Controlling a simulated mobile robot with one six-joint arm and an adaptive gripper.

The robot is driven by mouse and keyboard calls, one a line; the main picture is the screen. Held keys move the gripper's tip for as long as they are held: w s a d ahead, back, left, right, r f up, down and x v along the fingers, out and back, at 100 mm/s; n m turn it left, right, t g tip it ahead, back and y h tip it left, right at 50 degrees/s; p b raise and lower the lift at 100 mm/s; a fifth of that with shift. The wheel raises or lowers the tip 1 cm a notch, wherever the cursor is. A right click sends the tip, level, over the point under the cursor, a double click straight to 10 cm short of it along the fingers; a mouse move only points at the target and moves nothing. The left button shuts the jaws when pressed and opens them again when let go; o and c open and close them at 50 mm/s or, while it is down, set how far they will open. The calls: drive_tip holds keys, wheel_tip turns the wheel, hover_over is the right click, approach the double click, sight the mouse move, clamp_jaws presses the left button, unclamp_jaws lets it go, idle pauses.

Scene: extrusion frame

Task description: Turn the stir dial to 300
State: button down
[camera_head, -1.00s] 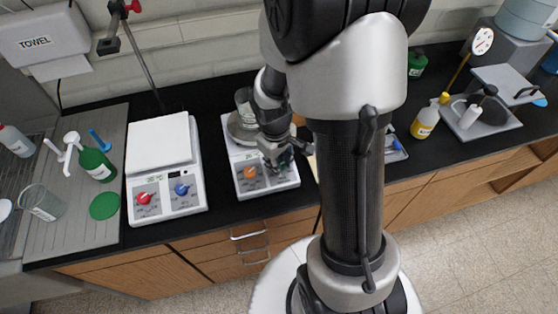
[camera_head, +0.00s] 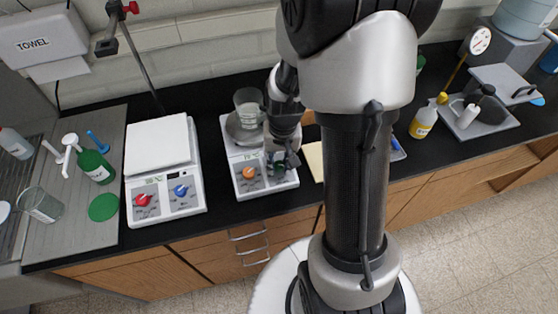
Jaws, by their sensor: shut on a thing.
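A smaller white device (camera_head: 240,191) with a round metal plate on top stands on the black bench. Its front panel has an orange dial (camera_head: 249,172) on the left and a green dial (camera_head: 279,168) on the right. My gripper (camera_head: 281,163) comes down from above and is shut on the green dial, which it partly covers. A larger white device (camera_head: 160,143) to the left has a red dial (camera_head: 142,199) and a blue dial (camera_head: 180,190). The dial labels and scale numbers are too small to read, so I cannot tell the stir setting.
A glass beaker (camera_head: 248,106) stands on the metal plate, close to my wrist. A pale yellow pad (camera_head: 314,160) lies right of the device. A green bottle (camera_head: 96,166) and a yellow bottle (camera_head: 424,120) stand farther off. My arm hides part of the bench.

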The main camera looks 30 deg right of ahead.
sight(282, 166)
drive_tip(key=shift+m, duration=0.3)
drive_tip(key=c, duration=1.3)
unclamp_jaws()
drive_tip(key=shift+c, duration=0.2)
drive_tip(key=shift+r, duration=0.1)
wheel_tip(282, 166, up, 12)
drive_tip(key=s, duration=0.1)
drive_tip(key=shift+d, duration=0.15)
